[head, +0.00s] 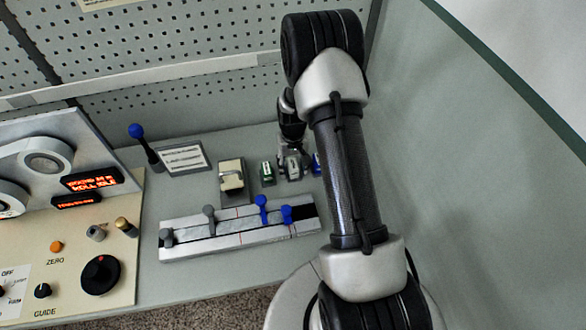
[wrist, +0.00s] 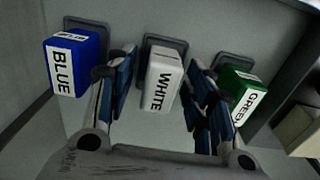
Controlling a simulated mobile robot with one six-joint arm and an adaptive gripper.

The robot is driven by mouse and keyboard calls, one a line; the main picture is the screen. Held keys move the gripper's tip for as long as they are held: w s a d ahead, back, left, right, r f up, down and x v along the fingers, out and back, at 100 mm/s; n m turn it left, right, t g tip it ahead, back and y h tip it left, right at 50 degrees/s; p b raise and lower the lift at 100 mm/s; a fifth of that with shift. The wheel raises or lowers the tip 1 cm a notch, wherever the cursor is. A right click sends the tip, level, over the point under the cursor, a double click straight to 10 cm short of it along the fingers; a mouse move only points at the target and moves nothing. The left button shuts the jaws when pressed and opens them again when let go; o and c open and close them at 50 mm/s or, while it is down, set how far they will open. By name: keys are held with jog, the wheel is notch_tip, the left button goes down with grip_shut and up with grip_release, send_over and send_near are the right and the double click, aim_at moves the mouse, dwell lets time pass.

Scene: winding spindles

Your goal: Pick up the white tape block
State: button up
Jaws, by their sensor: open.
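The white tape block (wrist: 163,80), labelled WHITE, stands on a dark grey base pad between a blue block and a green block in the wrist view. My gripper (wrist: 160,95) is open, with one finger on each side of the white block. The fingers look apart from the block's sides, but I cannot tell whether they are down level with it. In the head view my gripper (head: 293,166) is at the back right of the bench, and it largely hides the white block there.
The blue block (wrist: 76,65) stands close beside the left finger, and the green block (wrist: 240,92) close beside the right finger. In the head view, a beige holder (head: 232,181) stands left of the green block (head: 267,173). A rail with several levers (head: 240,228) lies in front.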

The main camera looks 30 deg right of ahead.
grip_shut()
dwell(0.5)
jog(key=shift+r, duration=0.15)
